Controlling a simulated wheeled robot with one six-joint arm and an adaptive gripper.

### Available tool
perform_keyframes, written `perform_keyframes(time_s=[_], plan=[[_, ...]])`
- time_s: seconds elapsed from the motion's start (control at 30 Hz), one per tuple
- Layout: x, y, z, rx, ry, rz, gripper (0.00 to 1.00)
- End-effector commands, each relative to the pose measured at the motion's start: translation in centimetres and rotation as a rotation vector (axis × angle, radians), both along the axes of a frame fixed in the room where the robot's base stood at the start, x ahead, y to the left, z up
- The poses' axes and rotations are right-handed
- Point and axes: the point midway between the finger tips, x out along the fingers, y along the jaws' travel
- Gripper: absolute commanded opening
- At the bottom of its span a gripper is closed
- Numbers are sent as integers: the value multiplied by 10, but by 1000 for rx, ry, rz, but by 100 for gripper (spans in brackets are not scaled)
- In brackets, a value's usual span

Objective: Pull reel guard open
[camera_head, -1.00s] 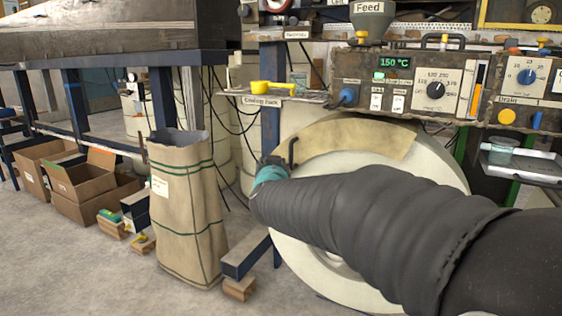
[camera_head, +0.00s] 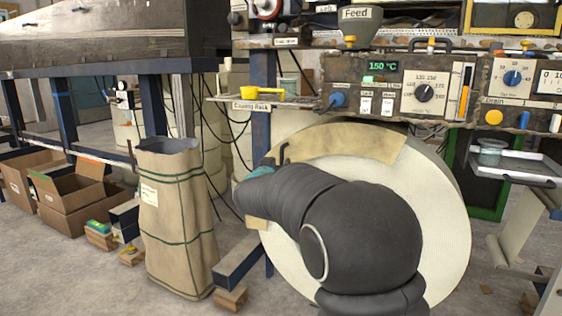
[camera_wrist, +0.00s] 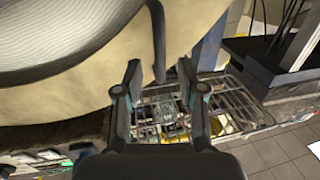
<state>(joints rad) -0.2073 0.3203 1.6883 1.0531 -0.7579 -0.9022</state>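The reel guard (camera_head: 345,141) is a tan curved cover over the top of a large white reel (camera_head: 440,215) in the head view. Its black handle (camera_head: 284,154) stands at the guard's left end. In the wrist view the tan guard (camera_wrist: 110,75) fills the upper left, and the dark handle (camera_wrist: 159,40) hangs down with its lower end between my fingertips. My gripper (camera_wrist: 159,75) is open, with a finger on each side of the handle and gaps visible. In the head view my arm hides the fingertips and the reel's middle.
A wire rack (camera_wrist: 235,105) lies below the fingers in the wrist view. The cooling rack (camera_head: 262,104) with a yellow scoop is above left of the reel. A control panel (camera_head: 395,90) is above it. A tall paper sack (camera_head: 178,215) stands to the left.

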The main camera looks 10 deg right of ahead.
Motion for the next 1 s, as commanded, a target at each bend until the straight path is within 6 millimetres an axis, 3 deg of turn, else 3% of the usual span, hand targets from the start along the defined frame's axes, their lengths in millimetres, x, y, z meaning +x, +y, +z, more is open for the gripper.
perform_keyframes(time_s=[0.1, 0.3, 0.67, 0.7, 0.83, 0.87, 1.0], plan=[[18, -9, -1, 0, 0, -1, 39], [36, -16, 0, 0, 0, 1, 39], [41, -19, 0, -1, 0, 1, 39], [41, -19, 0, -1, 0, 1, 37], [40, -19, 0, -1, 0, 1, 4], [40, -19, 0, -1, 0, 1, 0], [41, -19, 0, -1, 0, 1, 0]])
